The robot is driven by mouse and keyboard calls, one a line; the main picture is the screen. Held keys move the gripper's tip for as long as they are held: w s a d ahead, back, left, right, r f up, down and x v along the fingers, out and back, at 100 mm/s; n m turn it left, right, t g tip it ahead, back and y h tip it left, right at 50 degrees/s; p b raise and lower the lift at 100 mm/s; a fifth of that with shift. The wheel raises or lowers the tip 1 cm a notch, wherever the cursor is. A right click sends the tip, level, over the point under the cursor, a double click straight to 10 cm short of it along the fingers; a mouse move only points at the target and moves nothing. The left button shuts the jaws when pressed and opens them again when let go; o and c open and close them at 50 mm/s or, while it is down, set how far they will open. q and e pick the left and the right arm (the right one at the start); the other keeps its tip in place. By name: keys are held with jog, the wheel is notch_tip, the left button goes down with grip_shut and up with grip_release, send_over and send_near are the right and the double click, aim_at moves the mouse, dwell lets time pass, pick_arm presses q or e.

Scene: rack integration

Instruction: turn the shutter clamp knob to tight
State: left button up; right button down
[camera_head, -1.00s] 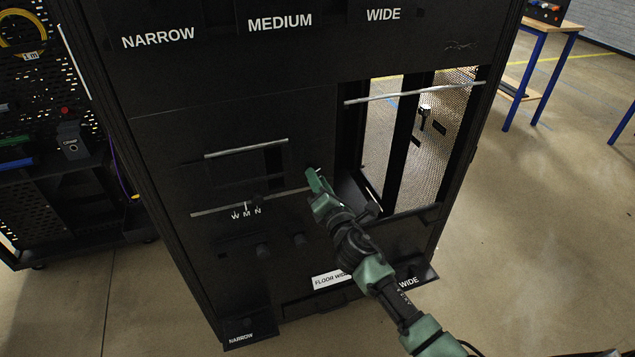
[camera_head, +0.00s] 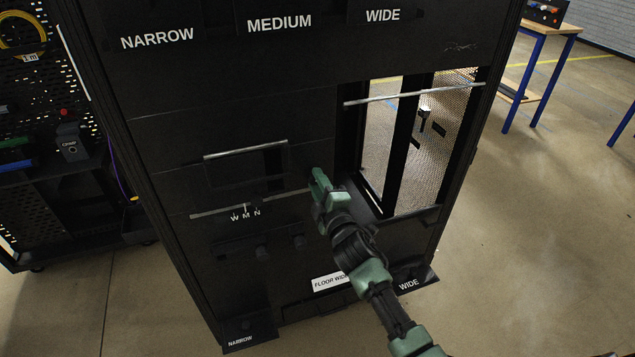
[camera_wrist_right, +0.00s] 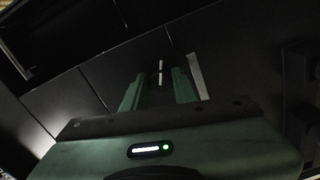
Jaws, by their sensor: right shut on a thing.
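My right gripper (camera_head: 318,180) is at the front of the black rack (camera_head: 180,140), by the right end of the lower silver rail (camera_head: 282,195). In the right wrist view its two green fingers (camera_wrist_right: 158,88) stand either side of a dark knob (camera_wrist_right: 159,82) with a thin white mark, and are shut on it. The fingers hide the knob in the head view. I cannot read whether it points to tight. My left gripper is not in view.
A small slider (camera_head: 256,206) sits by the W M N letters. An open bay (camera_head: 388,140) lies right of my gripper. A blue-legged table (camera_head: 540,55) stands far right, with clear floor before it.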

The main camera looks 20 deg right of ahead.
jog(key=m+p, duration=0.2)
jog(key=m, duration=0.8)
jog(key=shift+f, duration=0.15)
jog(key=shift+m, duration=0.4)
jog(key=c, duration=1.1)
grip_release()
jog(key=s, duration=0.7)
jog(key=shift+s, duration=0.4)
